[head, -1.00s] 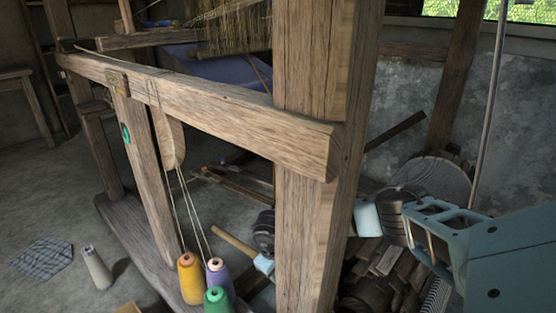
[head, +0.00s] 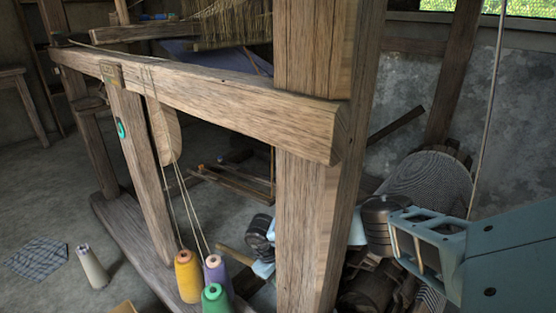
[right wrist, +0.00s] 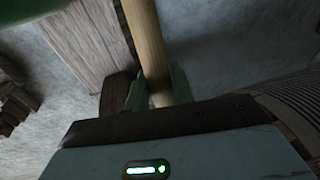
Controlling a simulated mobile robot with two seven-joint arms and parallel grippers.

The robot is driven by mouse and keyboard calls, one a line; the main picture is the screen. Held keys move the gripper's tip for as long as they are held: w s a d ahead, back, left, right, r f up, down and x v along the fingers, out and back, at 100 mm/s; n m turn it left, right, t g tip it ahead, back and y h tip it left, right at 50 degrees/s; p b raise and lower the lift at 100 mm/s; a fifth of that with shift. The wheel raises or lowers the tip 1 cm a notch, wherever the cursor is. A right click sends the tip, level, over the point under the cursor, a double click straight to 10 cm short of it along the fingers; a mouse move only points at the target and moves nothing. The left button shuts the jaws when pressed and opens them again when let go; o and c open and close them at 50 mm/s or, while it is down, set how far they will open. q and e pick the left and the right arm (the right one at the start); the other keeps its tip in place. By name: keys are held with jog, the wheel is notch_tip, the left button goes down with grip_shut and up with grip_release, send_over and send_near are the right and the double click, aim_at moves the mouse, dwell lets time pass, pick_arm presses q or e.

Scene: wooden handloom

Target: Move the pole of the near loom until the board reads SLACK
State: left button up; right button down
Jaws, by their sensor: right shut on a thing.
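The loom's pole (head: 233,255) is a light wooden rod showing left of the thick front post in the head view. In the right wrist view the pole (right wrist: 147,40) runs down between two green fingers. My right gripper (right wrist: 158,88) is shut around it. In the head view my right arm passes behind the post, which hides part of it and most of the grip. A small wooden plate (head: 112,75) sits on the loom's long beam (head: 215,95); no word is legible on it. My left gripper is not in view.
Yellow, purple and green yarn cones (head: 188,278) stand below the beam, with cords rising from them. The thick post (head: 305,220) stands close to my right arm. A corrugated roll (head: 430,180) lies at right.

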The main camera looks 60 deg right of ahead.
jog(key=c, duration=1.2)
grip_release()
jog(key=shift+c, duration=0.2)
jog(key=p+v, duration=0.3)
jog(key=v, duration=0.5)
